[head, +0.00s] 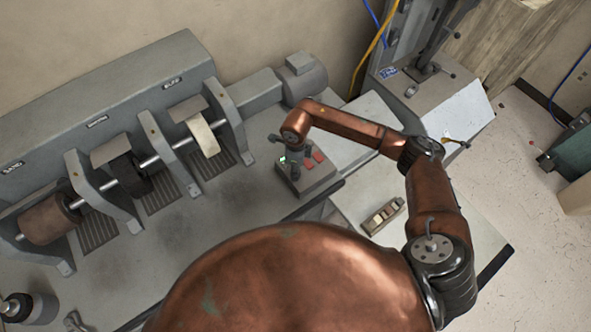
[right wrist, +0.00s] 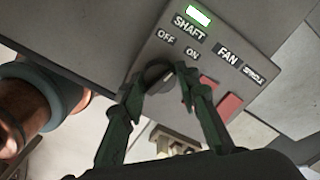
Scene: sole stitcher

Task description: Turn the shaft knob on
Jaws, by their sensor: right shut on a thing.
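The shaft knob (right wrist: 157,75) is a dark round knob on the grey control box, below the OFF and ON labels. A pale mark on it seems to point towards the ON side. My right gripper (right wrist: 160,84) is shut on the knob, with one dark green finger on each side of it. The lamp (right wrist: 198,16) above the SHAFT label is lit green. In the head view the control box (head: 318,184) sits on the bench under my right wrist, which partly hides it. My left gripper is not in view.
Two red buttons (right wrist: 230,105) lie right of the knob, close to the right finger. The grey machine (head: 110,95) with its shaft and wheels stands left of the box.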

